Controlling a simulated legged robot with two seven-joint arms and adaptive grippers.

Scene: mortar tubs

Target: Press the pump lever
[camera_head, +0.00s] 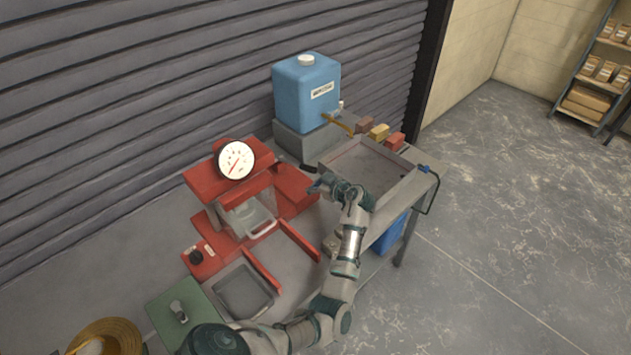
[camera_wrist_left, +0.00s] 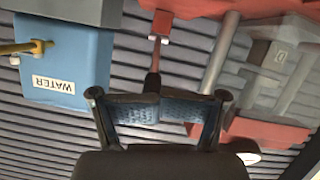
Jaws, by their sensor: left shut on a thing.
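In the left wrist view, a dark pump lever (camera_wrist_left: 153,82) runs from a red bracket (camera_wrist_left: 160,28) to my left gripper (camera_wrist_left: 157,108). The fingers are shut on the lever's end, which they partly hide. In the head view my left gripper (camera_head: 316,187) is beside the red press (camera_head: 292,186), on its right side. The lever is hard to make out there. The press carries a round white gauge (camera_head: 237,160) with its needle pointing to the lower left. My right gripper is not in view.
A blue water tank (camera_head: 304,92) with a brass tap (camera_head: 338,124) stands on a grey block behind. A shallow grey tray (camera_head: 366,168) and small coloured blocks (camera_head: 379,132) are to the right. A green plate (camera_head: 176,310) is at front left. The floor at right is clear.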

